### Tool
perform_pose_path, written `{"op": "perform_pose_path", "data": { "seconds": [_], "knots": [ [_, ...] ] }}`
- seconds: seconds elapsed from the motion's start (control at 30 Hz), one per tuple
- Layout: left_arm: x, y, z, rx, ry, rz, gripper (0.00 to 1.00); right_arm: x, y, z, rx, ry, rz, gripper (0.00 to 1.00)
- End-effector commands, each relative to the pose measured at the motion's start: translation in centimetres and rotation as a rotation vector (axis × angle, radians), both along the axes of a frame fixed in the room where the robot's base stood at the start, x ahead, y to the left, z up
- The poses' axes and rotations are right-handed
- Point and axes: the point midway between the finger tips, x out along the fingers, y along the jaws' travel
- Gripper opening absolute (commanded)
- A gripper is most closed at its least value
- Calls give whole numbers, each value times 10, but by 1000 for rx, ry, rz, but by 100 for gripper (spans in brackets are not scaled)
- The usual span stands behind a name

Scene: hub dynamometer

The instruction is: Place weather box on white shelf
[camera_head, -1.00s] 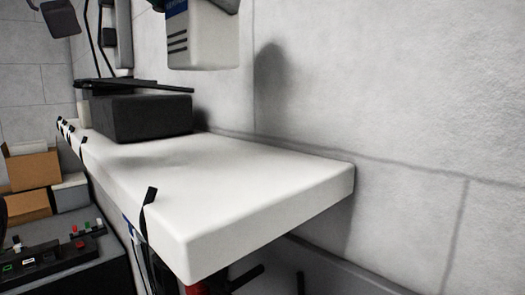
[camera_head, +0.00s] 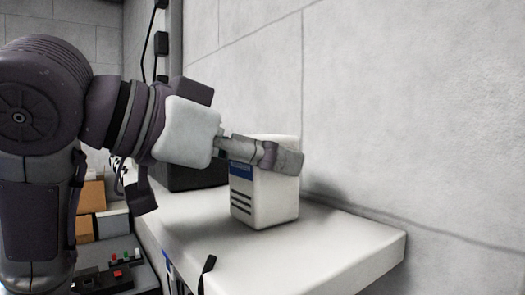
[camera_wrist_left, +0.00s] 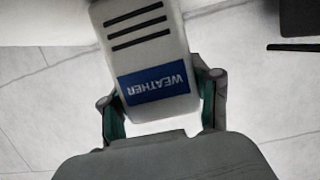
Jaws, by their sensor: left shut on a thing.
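The weather box (camera_head: 262,195) is white, with a blue label and dark slots. It is upright over the white shelf (camera_head: 345,245), its base at or just above the top; I cannot tell if it touches. My left gripper (camera_head: 280,157) reaches in from the left and is shut on the upper part of the box. In the left wrist view the box (camera_wrist_left: 145,45) shows its WEATHER label (camera_wrist_left: 153,86) upside down between the two fingers (camera_wrist_left: 162,100). The finger on the far side is hidden in the head view. My right gripper is not in view.
A dark box (camera_head: 190,176) stands on the shelf behind my left gripper. A stone wall (camera_head: 400,110) runs along the shelf's back. The shelf's right end is bare. Cardboard boxes (camera_head: 91,200) and a control panel (camera_head: 105,278) are at lower left.

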Motion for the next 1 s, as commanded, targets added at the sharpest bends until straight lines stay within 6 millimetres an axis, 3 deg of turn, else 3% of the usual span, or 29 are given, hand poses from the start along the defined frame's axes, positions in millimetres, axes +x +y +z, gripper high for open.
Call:
{"op": "perform_pose_path", "data": {
  "seconds": [0.2,0.23,0.37,0.77,1.0],
  "knots": [
    [0,0,-2,-2,-1,0,15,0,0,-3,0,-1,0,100],
    [0,0,-3,0,0,0,64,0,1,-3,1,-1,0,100],
    [0,0,-2,1,1,0,85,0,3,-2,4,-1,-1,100],
    [-1,1,1,0,0,1,87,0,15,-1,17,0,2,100],
    [-23,34,9,-3,-5,4,87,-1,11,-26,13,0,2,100]
  ]
}}
